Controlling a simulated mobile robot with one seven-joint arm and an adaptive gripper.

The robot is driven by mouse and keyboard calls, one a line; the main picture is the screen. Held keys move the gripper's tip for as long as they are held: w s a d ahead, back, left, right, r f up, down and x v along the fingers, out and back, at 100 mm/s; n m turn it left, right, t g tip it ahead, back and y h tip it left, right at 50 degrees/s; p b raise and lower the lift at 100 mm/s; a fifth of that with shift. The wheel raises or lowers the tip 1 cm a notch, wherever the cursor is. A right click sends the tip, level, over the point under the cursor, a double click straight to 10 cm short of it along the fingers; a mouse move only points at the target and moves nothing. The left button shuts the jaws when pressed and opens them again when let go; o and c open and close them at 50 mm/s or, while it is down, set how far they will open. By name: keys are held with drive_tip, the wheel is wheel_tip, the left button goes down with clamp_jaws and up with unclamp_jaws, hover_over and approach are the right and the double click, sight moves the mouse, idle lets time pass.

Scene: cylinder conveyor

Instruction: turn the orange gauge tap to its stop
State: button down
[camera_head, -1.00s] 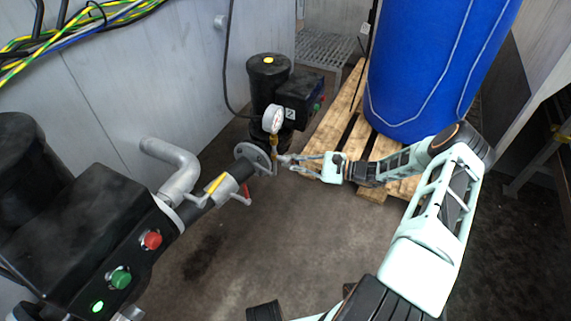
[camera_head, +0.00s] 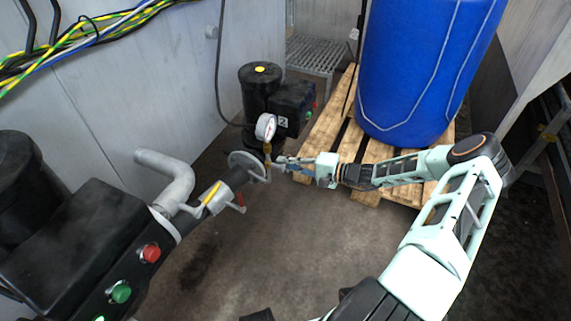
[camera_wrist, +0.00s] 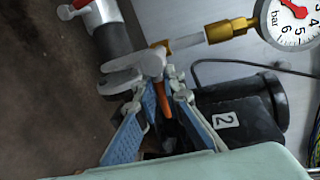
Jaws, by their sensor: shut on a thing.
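The orange gauge tap (camera_wrist: 163,101) shows in the wrist view as a small orange lever beside a grey metal fitting (camera_wrist: 152,62). My gripper (camera_wrist: 158,82) has its blue-padded fingers on either side of the tap and is shut on it. In the head view my gripper (camera_head: 281,163) reaches in from the right to the pipe end below the gauge, and the tap there is mostly hidden. The white pressure gauge (camera_head: 266,126) stands on a brass stem; it also shows at the top right of the wrist view (camera_wrist: 291,22).
A black pump marked 2 (camera_head: 287,105) stands close behind the gauge. Another black pump with red and green buttons (camera_head: 70,245) is at the left. A red lever (camera_head: 240,199) hangs under the pipe. A blue barrel (camera_head: 425,75) stands on a wooden pallet (camera_head: 318,137) behind my arm.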

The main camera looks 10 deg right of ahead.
drive_tip(key=shift+r+n, duration=0.1)
drive_tip(key=shift+n, duration=0.4)
drive_tip(key=c, duration=2)
unclamp_jaws()
drive_tip(key=shift+s+d, duration=0.1)
drive_tip(key=v, duration=1.1)
drive_tip(key=shift+s+d+r, duration=0.15)
drive_tip(key=shift+s+d, duration=0.1)
drive_tip(key=shift+s, duration=0.1)
